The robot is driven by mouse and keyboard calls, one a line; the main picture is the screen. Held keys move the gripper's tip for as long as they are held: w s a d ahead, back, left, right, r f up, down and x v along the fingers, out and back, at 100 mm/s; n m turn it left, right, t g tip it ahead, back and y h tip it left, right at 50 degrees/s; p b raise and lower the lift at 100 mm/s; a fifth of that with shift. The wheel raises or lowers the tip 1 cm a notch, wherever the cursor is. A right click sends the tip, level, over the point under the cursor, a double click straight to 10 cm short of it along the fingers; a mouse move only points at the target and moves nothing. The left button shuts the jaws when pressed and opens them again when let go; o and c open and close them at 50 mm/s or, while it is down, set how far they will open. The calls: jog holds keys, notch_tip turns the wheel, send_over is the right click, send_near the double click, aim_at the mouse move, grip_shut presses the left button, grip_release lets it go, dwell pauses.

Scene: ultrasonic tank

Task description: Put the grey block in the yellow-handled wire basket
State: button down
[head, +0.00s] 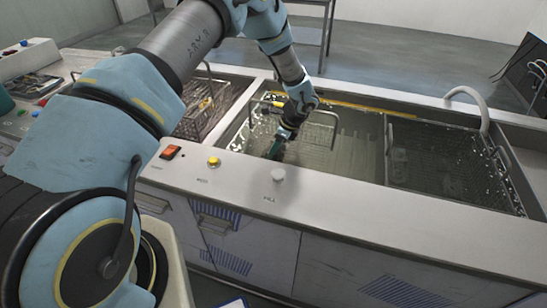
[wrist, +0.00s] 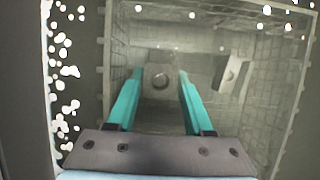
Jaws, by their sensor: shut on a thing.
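My gripper (head: 276,150) reaches down into the left part of the tank in the head view. In the wrist view its two teal fingers (wrist: 160,78) are closed on a grey block (wrist: 161,84) with a round hole. The block is inside a wire-mesh basket (wrist: 122,55), low near its floor; whether it touches the floor I cannot tell. In the head view, a wire basket (head: 334,128) with a yellow part at its left handle (head: 272,104) surrounds the gripper. The block is hidden there.
Another grey piece with a hole (wrist: 232,75) lies right of the fingers. A darker mesh basket (head: 440,150) is at the tank's right. A basket of parts (head: 205,112) stands left. A white knob (head: 278,174) and yellow button (head: 214,161) are on the front ledge.

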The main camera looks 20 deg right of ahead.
jog(key=shift+f+p, duration=0.95)
jog(key=shift+f, duration=2.15)
jog(key=shift+f, duration=0.1)
jog(key=shift+c, duration=1.4)
grip_release()
jog(key=shift+r, duration=0.2)
jog(key=shift+s+d+r, duration=0.1)
jog(key=shift+d+r, duration=0.05)
jog(key=shift+r, duration=0.05)
jog(key=b+v, duration=0.5)
jog(key=v, duration=0.6)
jog(key=shift+r, duration=0.25)
